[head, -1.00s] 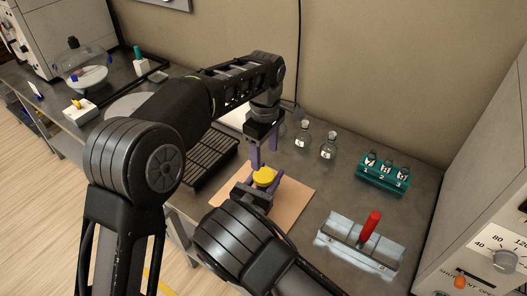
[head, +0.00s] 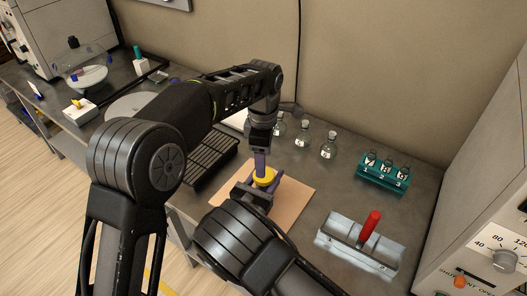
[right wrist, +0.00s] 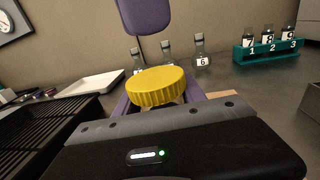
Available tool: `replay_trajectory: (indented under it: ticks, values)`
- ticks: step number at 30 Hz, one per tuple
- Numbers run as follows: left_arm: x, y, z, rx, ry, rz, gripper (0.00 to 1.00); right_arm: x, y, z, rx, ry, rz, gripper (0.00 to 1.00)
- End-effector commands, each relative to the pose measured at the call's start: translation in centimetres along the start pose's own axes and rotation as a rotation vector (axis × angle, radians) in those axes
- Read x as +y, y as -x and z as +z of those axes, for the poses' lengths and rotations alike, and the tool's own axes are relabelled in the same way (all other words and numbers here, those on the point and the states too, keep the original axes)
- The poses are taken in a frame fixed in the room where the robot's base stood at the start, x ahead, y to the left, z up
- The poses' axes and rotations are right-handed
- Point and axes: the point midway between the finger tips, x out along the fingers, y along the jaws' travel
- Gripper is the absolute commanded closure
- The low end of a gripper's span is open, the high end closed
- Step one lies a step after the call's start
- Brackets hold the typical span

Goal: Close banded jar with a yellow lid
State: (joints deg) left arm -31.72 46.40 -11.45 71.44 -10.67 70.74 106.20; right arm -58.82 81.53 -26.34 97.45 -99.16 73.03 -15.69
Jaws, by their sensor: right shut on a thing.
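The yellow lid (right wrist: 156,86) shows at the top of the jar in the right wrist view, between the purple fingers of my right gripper. It also shows in the head view (head: 264,179). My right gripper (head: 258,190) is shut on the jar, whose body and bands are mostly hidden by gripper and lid. Whether the lid is seated or loose I cannot tell. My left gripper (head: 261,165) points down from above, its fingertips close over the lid. One purple finger (right wrist: 145,14) of it shows above the lid; its opening cannot be judged.
A tan mat (head: 298,199) lies under the jar. Several stoppered flasks (head: 329,148) stand behind. A teal numbered rack (head: 383,176) and a metal tray with a red handle (head: 345,240) are to the right. A black ribbed rack (head: 208,158) lies to the left.

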Motion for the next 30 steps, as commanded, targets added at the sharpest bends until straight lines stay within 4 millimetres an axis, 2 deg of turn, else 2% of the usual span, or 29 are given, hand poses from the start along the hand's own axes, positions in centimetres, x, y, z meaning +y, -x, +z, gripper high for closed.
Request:
replay_trajectory:
  ticks: [3,10,22,30]
  values:
    - [-0.1,-1.9,0.0,0.001,-0.001,-0.003,0.38,0.0,0.0,0.0,-0.001,0.000,0.000,1.00]
    - [0.0,-4.8,0.0,0.000,0.000,-0.002,0.38,0.0,0.0,0.1,-0.001,0.000,0.000,1.00]
    - [0.0,-5.5,0.0,0.000,-0.001,0.000,0.38,0.0,0.0,0.0,-0.001,0.000,0.000,1.00]
    - [0.0,-5.5,0.0,0.000,-0.001,0.000,0.60,0.0,0.0,0.1,-0.001,0.000,0.000,1.00]
